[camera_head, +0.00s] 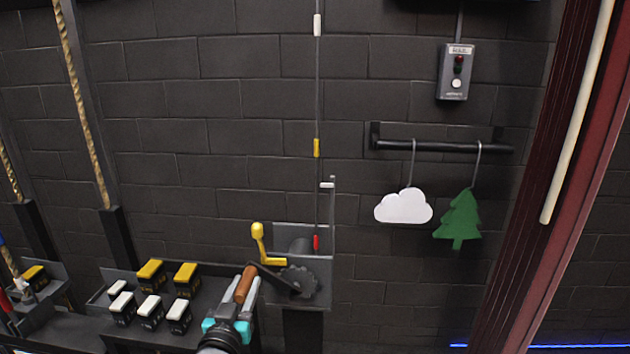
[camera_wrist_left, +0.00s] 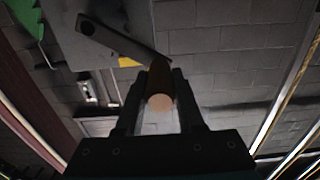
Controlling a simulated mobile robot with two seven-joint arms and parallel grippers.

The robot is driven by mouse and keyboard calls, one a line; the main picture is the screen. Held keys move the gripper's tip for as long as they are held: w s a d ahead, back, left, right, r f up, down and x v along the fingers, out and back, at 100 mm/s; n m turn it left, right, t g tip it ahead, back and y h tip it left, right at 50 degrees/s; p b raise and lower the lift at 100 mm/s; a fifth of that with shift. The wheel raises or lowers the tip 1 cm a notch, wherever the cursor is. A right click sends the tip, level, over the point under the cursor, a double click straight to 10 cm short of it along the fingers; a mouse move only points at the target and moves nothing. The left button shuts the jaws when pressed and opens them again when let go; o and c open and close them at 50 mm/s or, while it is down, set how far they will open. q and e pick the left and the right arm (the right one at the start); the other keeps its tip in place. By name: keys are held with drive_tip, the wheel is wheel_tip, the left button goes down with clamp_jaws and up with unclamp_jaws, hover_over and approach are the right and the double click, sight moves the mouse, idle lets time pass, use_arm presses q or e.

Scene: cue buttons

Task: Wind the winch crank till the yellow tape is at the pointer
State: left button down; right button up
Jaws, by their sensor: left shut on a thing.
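The winch (camera_head: 303,240) is a grey box on the dark block wall with a toothed wheel (camera_head: 300,281). Its dark crank arm (camera_head: 272,273) runs down-left to a brown wooden handle (camera_head: 246,284). My left gripper (camera_head: 244,293) is shut on that handle, which also shows between the fingers in the left wrist view (camera_wrist_left: 160,90). A thin line rises from the winch with white tape (camera_head: 317,25) at the top, yellow tape (camera_head: 316,148) in the middle and red tape (camera_head: 316,242) near the drum. The white pointer (camera_head: 327,185) is below the yellow tape and above the red. My right gripper is not in view.
A yellow lever (camera_head: 262,245) stands at the winch's left, close to the crank. A cloud (camera_head: 403,206) and a tree (camera_head: 459,220) hang from a bar at right, under a button box (camera_head: 455,72).

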use_arm(q)
drive_tip(key=d+r+p, duration=0.1)
drive_tip(key=d+r, duration=0.2)
drive_tip(key=shift+p, duration=0.3)
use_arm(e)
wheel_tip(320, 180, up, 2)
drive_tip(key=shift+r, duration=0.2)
use_arm(q)
drive_tip(key=d, duration=0.2)
drive_tip(key=d+r+p, duration=0.1)
drive_tip(key=d, duration=0.2)
drive_tip(key=shift+s+d+r, duration=0.15)
drive_tip(key=shift+s+r, duration=0.05)
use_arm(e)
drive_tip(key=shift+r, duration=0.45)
